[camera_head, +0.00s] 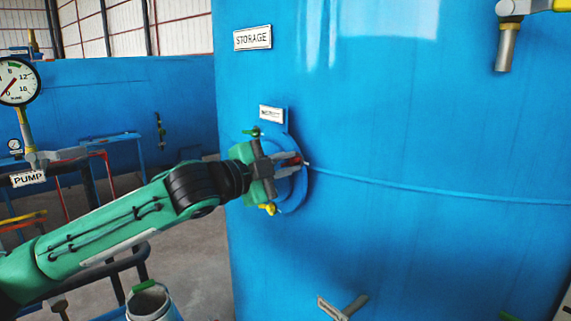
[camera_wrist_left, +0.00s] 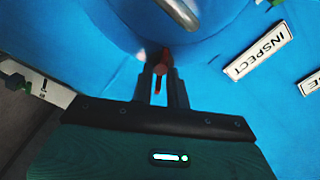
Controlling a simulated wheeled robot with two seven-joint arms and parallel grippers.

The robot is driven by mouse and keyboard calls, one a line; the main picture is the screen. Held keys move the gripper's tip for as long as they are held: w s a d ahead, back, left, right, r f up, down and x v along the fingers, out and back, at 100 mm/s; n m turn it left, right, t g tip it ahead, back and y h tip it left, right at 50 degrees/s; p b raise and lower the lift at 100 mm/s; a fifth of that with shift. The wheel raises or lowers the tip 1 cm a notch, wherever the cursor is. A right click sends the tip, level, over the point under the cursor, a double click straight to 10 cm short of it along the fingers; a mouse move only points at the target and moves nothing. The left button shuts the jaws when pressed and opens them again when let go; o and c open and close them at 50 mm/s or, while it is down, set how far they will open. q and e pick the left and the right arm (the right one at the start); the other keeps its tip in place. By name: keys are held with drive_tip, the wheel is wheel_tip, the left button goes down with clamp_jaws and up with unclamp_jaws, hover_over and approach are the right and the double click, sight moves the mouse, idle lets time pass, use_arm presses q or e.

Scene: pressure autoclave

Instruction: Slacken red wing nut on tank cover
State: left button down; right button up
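A small round blue cover (camera_head: 291,201) with wing nuts on its rim sits on the side of the large blue tank (camera_head: 430,240). The red wing nut (camera_head: 297,160) is on the cover's right side; it also shows in the left wrist view (camera_wrist_left: 161,67). My left gripper (camera_head: 290,164) reaches across the cover, and its two fingers (camera_wrist_left: 161,82) flank the red nut. A narrow gap shows beside the nut's near wing; I cannot tell whether the fingers press on it. The gripper hides much of the cover. My right gripper is in neither view.
A green wing nut (camera_head: 252,132) and a yellow wing nut (camera_head: 269,208) are on the cover's rim. An INSPECT label (camera_wrist_left: 259,50) is beside it. A grey metal fitting (camera_head: 341,307) is low on the tank; a pipe (camera_head: 506,46) hangs at upper right.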

use_arm(q)
drive_tip(key=shift+n+p, duration=0.45)
drive_tip(key=shift+n, duration=0.25)
drive_tip(key=c, duration=1.4)
unclamp_jaws()
drive_tip(key=shift+o, duration=0.2)
drive_tip(key=shift+s+a, duration=0.15)
drive_tip(key=shift+a, duration=0.05)
drive_tip(key=b+v, duration=0.4)
drive_tip(key=v, duration=0.9)
drive_tip(key=shift+s, duration=0.15)
